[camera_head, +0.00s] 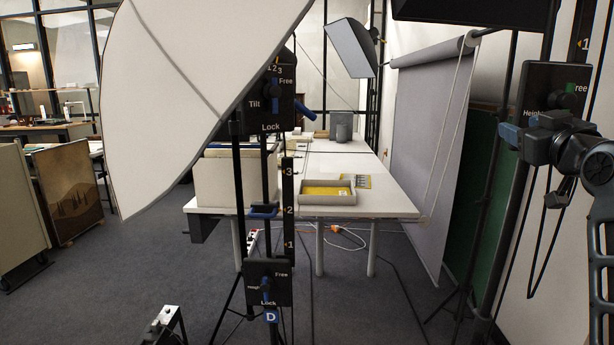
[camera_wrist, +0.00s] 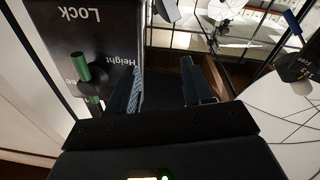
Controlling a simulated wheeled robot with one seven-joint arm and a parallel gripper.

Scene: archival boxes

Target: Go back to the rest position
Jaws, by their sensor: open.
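My gripper (camera_wrist: 163,85) shows in the wrist view, with its two dark fingers apart and nothing between them. A black stand block (camera_wrist: 95,50) with upside-down "Lock" and "Height" lettering and a green lever (camera_wrist: 88,72) is close beside the left finger. Whether finger and block touch cannot be told. There, a similar black block (camera_head: 545,110) with a green knob is on a stand at the right.
A light stand (camera_head: 268,285) with a large white softbox (camera_head: 180,90) stands close in front. A grey backdrop (camera_head: 425,140) hangs at the right. Cables (camera_head: 345,238) lie on the carpet.

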